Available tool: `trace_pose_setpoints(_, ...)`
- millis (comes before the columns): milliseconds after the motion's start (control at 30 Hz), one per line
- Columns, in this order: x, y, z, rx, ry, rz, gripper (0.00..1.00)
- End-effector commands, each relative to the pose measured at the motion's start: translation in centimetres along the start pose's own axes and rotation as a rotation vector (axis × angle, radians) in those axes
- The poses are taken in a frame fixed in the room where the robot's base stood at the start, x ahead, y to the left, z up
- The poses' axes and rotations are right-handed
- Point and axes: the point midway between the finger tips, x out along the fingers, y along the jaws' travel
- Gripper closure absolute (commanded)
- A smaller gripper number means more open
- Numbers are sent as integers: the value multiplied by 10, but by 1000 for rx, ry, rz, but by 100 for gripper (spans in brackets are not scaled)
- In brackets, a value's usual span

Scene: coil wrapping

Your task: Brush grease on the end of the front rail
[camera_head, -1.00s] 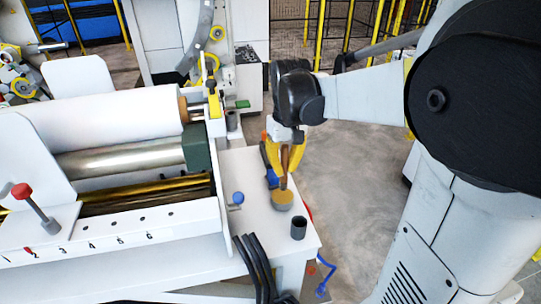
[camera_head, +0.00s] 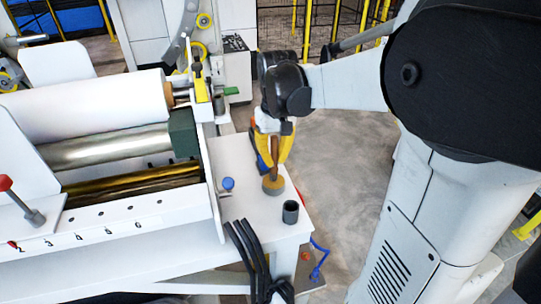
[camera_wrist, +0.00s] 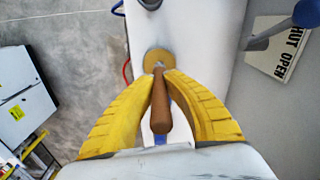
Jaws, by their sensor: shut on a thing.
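My gripper (camera_head: 274,162) has yellow fingers and is shut on a brush with a brown wooden handle (camera_wrist: 161,105). The brush points down to a round tan disc (camera_head: 273,186) on the white table; the disc also shows in the wrist view (camera_wrist: 158,60). I cannot tell whether the disc is a grease tin or part of the brush. The brush's bristles cannot be made out. The brass-coloured front rail (camera_head: 130,188) runs across the front of the machine, left of my gripper. Its right end is by the white side plate, apart from the brush.
A dark cup (camera_head: 290,212) and a blue knob (camera_head: 228,184) stand near the tan disc. Black cables (camera_head: 246,250) hang over the table's front edge. The white side plate (camera_head: 212,185) stands between my gripper and the rail. A white roll (camera_head: 85,108) and silver roller lie behind the rail.

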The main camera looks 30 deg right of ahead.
Motion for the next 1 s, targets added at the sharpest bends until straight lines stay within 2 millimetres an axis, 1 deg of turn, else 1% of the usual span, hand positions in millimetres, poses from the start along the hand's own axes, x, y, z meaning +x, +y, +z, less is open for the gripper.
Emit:
trace_pose_setpoints(833, 10, 0, 0, 0, 0, 0, 100)
trace_pose_setpoints(1000, 10, 0, 0, 0, 0, 0, 100)
